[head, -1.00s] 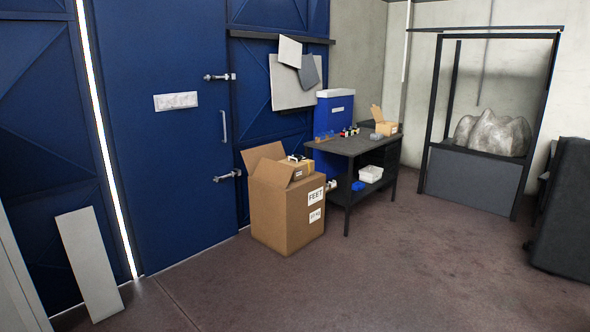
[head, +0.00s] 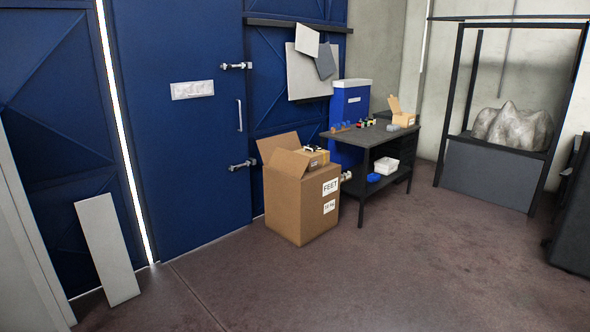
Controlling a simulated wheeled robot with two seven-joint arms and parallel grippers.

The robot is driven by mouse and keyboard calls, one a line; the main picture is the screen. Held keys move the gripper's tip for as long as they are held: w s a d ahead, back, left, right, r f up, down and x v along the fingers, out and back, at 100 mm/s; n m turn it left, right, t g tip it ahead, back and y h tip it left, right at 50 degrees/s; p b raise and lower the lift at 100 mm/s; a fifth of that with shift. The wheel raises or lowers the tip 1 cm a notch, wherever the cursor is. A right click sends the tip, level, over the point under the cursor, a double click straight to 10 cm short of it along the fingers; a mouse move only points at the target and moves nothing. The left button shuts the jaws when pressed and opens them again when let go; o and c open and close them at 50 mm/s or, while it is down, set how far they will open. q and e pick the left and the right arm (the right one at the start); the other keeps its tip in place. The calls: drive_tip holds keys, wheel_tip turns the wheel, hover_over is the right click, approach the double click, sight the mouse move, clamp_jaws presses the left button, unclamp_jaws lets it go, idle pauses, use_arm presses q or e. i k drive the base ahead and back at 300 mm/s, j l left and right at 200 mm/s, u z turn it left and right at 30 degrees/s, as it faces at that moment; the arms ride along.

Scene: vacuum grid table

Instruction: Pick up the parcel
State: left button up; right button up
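Which box is the parcel I cannot tell for sure. A large open brown carton (head: 290,208) with white labels, one reading FEET, stands on the floor beside the dark table. A smaller brown box (head: 317,158) with a dark and white item on it shows at the carton's open top; how it rests there is hard to see. Another small open cardboard box (head: 402,119) sits on the far end of the dark table (head: 366,137). Neither of my grippers is in the head view.
A blue bin (head: 351,108) stands behind the table. A white tray (head: 386,165) is on its lower shelf. A dark frame with a grey lump (head: 513,128) stands at the right. A pale board (head: 107,247) leans at the left. The floor (head: 400,270) in front is clear.

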sight(320, 157)
drive_tip(key=i, duration=4.35)
drive_tip(key=i+z, duration=0.1)
drive_tip(key=i, duration=0.5)
drive_tip(key=i+j, duration=0.15)
drive_tip(key=i, duration=0.45)
drive_tip(key=i+z, duration=0.15)
drive_tip(key=i, duration=0.45)
